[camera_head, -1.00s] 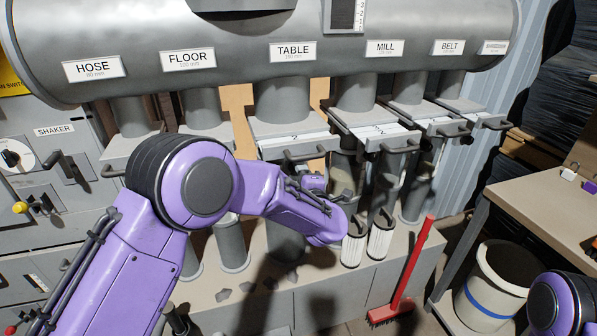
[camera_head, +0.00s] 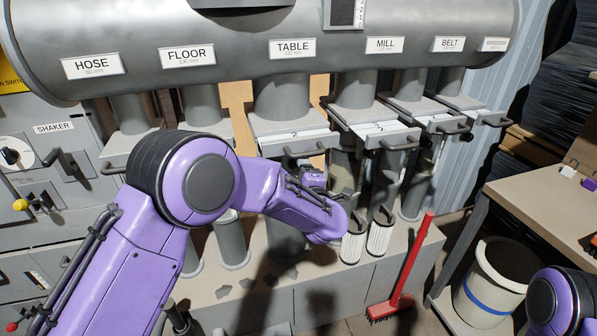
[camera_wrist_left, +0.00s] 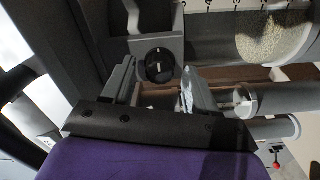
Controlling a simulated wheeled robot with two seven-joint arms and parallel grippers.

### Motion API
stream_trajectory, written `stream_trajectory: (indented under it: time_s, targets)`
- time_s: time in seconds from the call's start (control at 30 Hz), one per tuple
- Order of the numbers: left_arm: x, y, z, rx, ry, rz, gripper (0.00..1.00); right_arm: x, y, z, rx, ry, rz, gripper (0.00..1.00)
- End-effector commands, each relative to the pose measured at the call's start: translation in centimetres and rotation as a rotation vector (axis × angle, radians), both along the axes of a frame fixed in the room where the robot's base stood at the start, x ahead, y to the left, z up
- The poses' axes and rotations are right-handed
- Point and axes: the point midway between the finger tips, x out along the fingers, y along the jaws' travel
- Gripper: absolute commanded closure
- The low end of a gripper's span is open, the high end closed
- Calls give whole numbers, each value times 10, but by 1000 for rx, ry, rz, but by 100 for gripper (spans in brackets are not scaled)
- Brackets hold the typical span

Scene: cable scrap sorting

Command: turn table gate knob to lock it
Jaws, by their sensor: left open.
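The TABLE gate (camera_head: 293,140) is a pale slide plate with a dark bar handle, under the TABLE label in the head view. In the left wrist view, a round black knob (camera_wrist_left: 160,65) with a light mark sits on a grey bracket. My left gripper (camera_wrist_left: 161,80) is open, with one finger on each side of the knob's near side; I cannot tell whether they touch it. In the head view my left wrist (camera_head: 318,215) is below and right of the TABLE gate. It hides the fingers and knob there. My right gripper is out of view.
MILL (camera_head: 385,135) and BELT (camera_head: 440,120) gates with protruding handles stand close to the right. A red broom (camera_head: 412,265), a white bucket (camera_head: 500,283) and a workbench (camera_head: 545,180) are at the right.

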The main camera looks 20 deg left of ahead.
Motion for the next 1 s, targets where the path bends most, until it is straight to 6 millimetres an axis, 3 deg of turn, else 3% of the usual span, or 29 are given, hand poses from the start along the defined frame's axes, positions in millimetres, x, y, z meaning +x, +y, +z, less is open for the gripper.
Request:
stream_trajectory:
  time_s: [0.33, 0.5, 1.0]
  targets:
    - [-60, -42, -2, 1, 0, -3, 42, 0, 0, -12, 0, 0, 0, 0]
    - [-81, -56, -1, 1, 0, -2, 42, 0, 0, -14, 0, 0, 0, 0]
    - [-84, -60, -1, 10, 12, -10, 42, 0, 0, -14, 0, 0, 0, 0]
